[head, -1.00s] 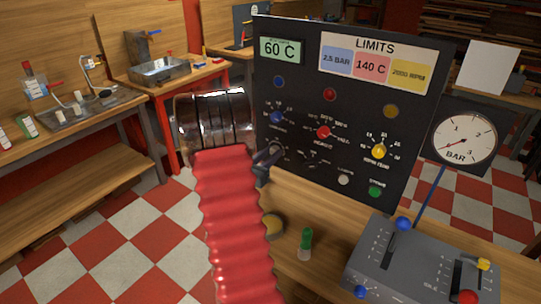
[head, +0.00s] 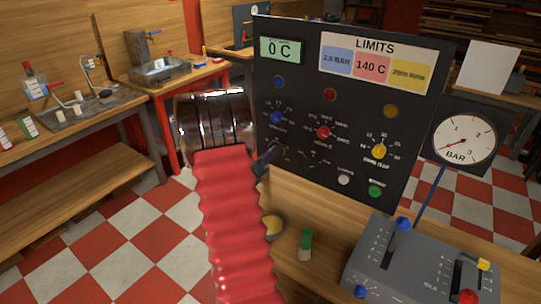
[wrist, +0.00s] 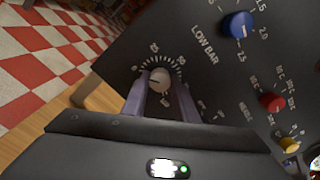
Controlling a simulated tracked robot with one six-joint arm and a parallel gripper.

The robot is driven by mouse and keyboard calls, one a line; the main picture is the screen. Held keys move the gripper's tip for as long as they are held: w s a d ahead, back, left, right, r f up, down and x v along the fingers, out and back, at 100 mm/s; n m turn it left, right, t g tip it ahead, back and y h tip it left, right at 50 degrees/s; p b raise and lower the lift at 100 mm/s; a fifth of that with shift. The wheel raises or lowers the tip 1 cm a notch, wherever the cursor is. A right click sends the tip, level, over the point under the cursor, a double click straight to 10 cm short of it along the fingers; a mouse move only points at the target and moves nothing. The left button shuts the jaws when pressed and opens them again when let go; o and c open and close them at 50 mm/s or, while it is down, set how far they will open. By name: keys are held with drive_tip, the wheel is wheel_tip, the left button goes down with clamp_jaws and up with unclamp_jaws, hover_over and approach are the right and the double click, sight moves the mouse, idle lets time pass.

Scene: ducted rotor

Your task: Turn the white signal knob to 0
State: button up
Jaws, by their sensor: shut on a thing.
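The white signal knob (wrist: 159,78) sits on the black panel (wrist: 130,60) inside a ring of tick marks, with 25 and 50 readable beside it. A dark mark on its face points toward the left in the wrist view. The two pale fingers of my gripper (wrist: 160,99) stand on either side of the knob and are shut on it. In the head view my gripper (head: 270,158) reaches the panel's lower left, behind my red sleeve, and mostly hides the knob. The green display (head: 279,49) at the panel's top left reads 0 C.
A blue knob (wrist: 238,24), a red knob (wrist: 271,102) and a yellow knob (wrist: 289,144) sit nearby on the panel. A lever box (head: 420,265) and a green-capped item (head: 305,244) stand on the bench in front. A pressure gauge (head: 463,138) is at right.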

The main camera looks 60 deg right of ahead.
drive_tip(key=shift+w+f, duration=0.1)
drive_tip(key=o, duration=1.1)
drive_tip(key=shift+c, duration=0.2)
drive_tip(key=shift+a, duration=0.1)
drive_tip(key=w+a, duration=0.2)
drive_tip(key=a, duration=1.1)
drive_tip(key=shift+a, duration=0.25)
